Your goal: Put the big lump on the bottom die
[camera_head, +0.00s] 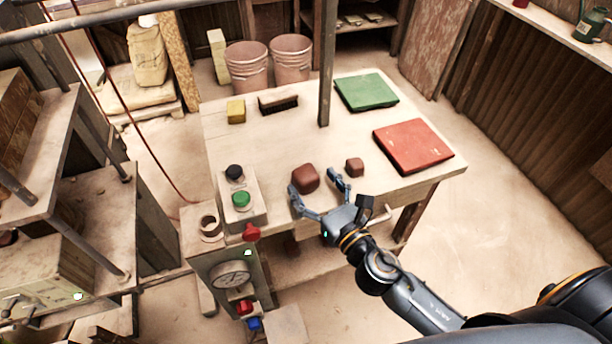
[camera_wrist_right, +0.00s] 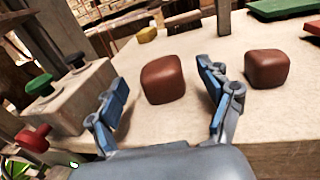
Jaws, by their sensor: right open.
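The big lump (camera_head: 306,178) is a reddish-brown rounded block near the front edge of the wooden table. It also shows in the right wrist view (camera_wrist_right: 162,79). My right gripper (camera_head: 317,182) is open, with one finger on each side of the big lump. In the right wrist view gaps show between the lump and both fingers (camera_wrist_right: 165,88). A smaller brown lump (camera_head: 354,167) sits to the right, outside the right finger. The press with its round posts stands at the left; I cannot clearly pick out its bottom die. My left gripper is not in view.
A control box with black and green buttons (camera_head: 241,199) stands left of the lump, above a gauge (camera_head: 231,274). A post (camera_head: 327,70) rises from the table.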

